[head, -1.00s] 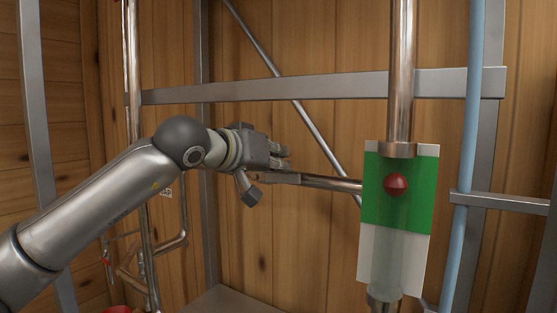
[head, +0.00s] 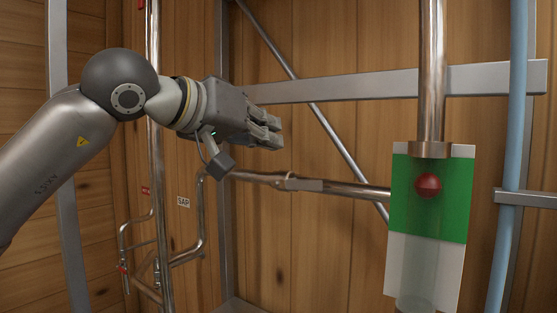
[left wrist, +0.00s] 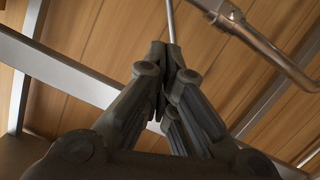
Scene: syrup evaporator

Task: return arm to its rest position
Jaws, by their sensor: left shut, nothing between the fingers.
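My left arm comes in from the left in the head view, bent at a dark round joint. My left gripper (head: 272,132) is shut and empty, its fingers pointing right, above and apart from a horizontal metal pipe (head: 345,189). In the left wrist view the fingertips (left wrist: 166,62) are together with nothing between them, and the pipe (left wrist: 265,45) shows at upper right. My right gripper is not in view.
A sight tube with a red ball (head: 428,185) before a green and white plate (head: 455,262) stands at right. A blue pipe (head: 508,140) runs beside it. A metal crossbar (head: 370,87) passes behind the gripper. Thin pipes with a "SAP" label (head: 184,202) are at lower left.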

